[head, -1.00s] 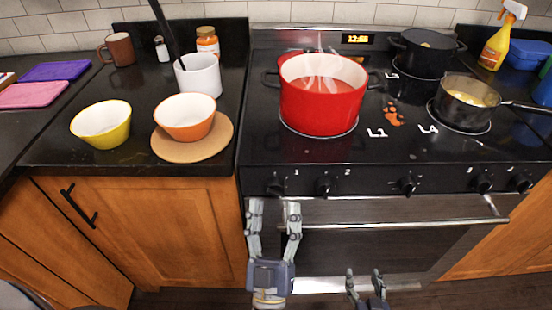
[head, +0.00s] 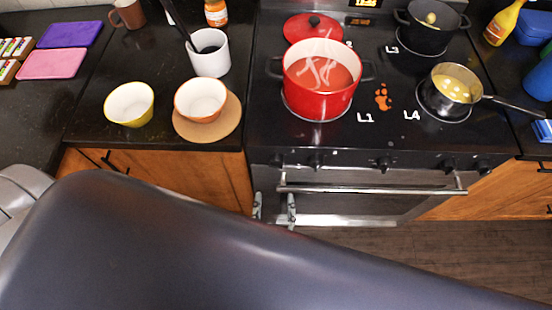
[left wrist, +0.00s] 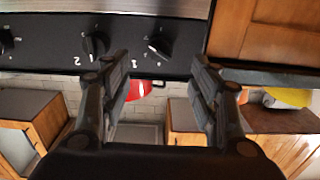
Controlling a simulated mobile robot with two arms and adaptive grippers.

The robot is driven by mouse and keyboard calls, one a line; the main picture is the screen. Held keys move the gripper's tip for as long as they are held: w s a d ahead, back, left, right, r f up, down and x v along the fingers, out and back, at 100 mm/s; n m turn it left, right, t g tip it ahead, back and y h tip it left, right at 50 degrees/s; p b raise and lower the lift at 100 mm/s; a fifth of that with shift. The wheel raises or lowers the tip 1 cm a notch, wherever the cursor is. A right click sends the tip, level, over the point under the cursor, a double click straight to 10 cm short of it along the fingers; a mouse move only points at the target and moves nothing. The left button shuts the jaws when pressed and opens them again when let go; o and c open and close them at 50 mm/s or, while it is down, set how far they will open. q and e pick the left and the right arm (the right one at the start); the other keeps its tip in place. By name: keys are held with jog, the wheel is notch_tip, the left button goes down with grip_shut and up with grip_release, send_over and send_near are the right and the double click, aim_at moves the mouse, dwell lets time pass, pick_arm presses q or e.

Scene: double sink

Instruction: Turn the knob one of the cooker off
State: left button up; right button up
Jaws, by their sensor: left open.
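Knob one (left wrist: 158,45), a dark knob beside the number 1, sits on the cooker's black front panel in the left wrist view, which appears upside down. Its grip looks slanted, while knob two (left wrist: 94,44) beside it looks nearly upright. My left gripper (left wrist: 162,66) is open and empty, its two fingers apart, with knob one showing between and just beyond them. In the head view my left gripper (head: 274,206) is just below the left end of the knob row of the cooker (head: 410,75); my own dark arm link hides most of it. My right gripper is not in view.
The oven handle (head: 370,190) runs along the front just below the knobs. A red pot (head: 318,98) and a saucepan (head: 441,101) stand on the hob. A yellow bowl (head: 129,104) and an orange bowl (head: 200,98) are on the left counter.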

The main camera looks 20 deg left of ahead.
aim_at(276, 163)
pick_arm(q)
jog(key=x, duration=1)
jog(key=shift+w+b, duration=0.2)
jog(key=shift+b, duration=0.25)
jog(key=shift+c, duration=0.5)
jog(key=c, duration=1)
